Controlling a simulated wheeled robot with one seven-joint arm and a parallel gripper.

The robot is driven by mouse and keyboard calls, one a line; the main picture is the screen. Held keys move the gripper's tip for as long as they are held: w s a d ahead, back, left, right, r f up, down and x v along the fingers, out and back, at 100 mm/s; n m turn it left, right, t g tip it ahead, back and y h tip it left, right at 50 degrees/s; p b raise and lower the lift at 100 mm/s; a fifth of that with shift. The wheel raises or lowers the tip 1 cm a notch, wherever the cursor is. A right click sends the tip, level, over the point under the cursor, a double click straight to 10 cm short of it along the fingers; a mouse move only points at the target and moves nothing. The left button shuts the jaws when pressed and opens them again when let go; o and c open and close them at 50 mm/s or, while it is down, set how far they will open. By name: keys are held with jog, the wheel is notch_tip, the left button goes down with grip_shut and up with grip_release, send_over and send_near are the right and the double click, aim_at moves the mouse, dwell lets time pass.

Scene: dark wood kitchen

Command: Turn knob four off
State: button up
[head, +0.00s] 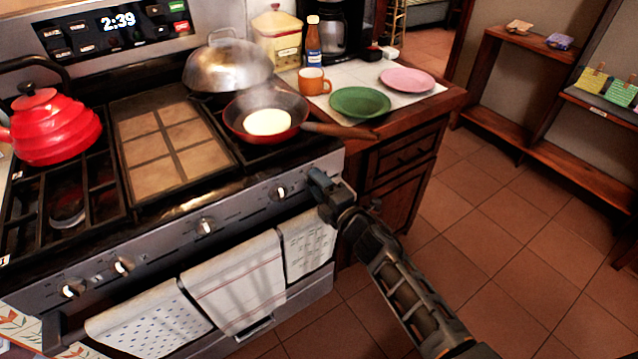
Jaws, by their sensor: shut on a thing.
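The stove's front panel carries a row of knobs. From the left I see one knob (72,290), a second (122,265), a middle knob (206,226) and another (279,192) right of it. My gripper (317,180) is at the right end of the panel, shut on a knob there that its fingers mostly hide. I cannot tell how that knob is turned. A skillet (238,128) with a pale round food (267,122) steams on the right burner just above, its handle pointing right.
A red kettle (55,125) stands on the left burners and a metal dome lid (228,66) at the back right. Towels (235,285) hang on the oven handle below the knobs. A counter with a green plate (360,102) is to the right. The tiled floor is clear.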

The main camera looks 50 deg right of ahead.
dwell(0.4)
jog(key=o, duration=1)
jog(key=shift+o, duration=0.2)
jog(key=b+v, duration=0.1)
jog(key=v, duration=0.7)
